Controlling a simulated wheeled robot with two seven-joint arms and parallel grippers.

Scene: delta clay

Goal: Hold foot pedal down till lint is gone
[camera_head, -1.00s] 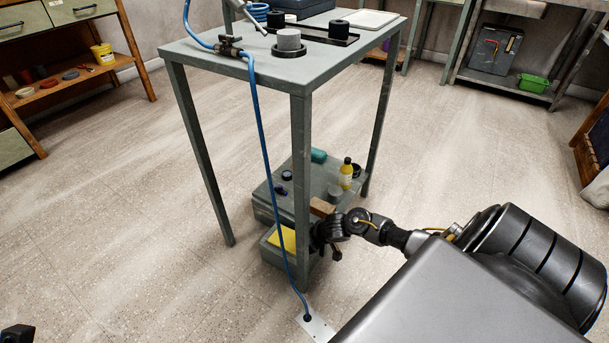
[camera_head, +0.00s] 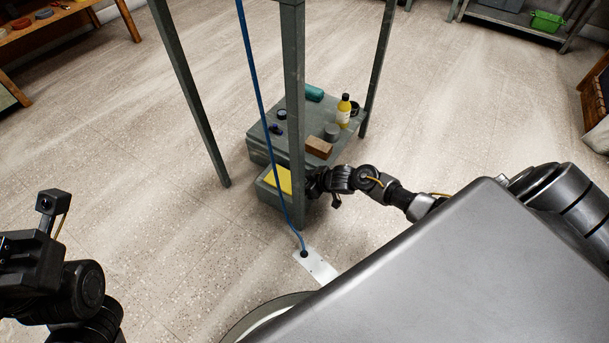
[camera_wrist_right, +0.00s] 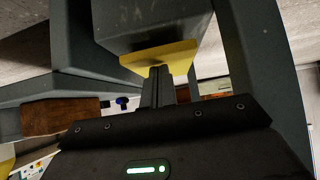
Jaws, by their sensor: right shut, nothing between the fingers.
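The foot pedal (camera_head: 282,180) appears to be the yellow plate on a low grey box, behind the near table leg. Its yellow plate also shows in the right wrist view (camera_wrist_right: 165,55), under a grey block. My right gripper (camera_head: 312,184) is beside the pedal, behind the table leg. In the right wrist view its shut fingers (camera_wrist_right: 161,78) hold nothing and their tips reach the yellow plate's edge; I cannot tell whether they press on it. My left gripper (camera_head: 18,250) is cut off at the left edge, its fingers unseen. No lint can be made out.
A grey shelf (camera_head: 258,152) carries a yellow bottle (camera_head: 344,110), a brown block (camera_head: 318,147), a teal roll (camera_head: 314,93) and small dark items. A blue hose (camera_head: 268,125) runs down to a floor plate (camera_head: 316,266). Table legs (camera_head: 293,90) stand close to my right gripper. Open floor lies left.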

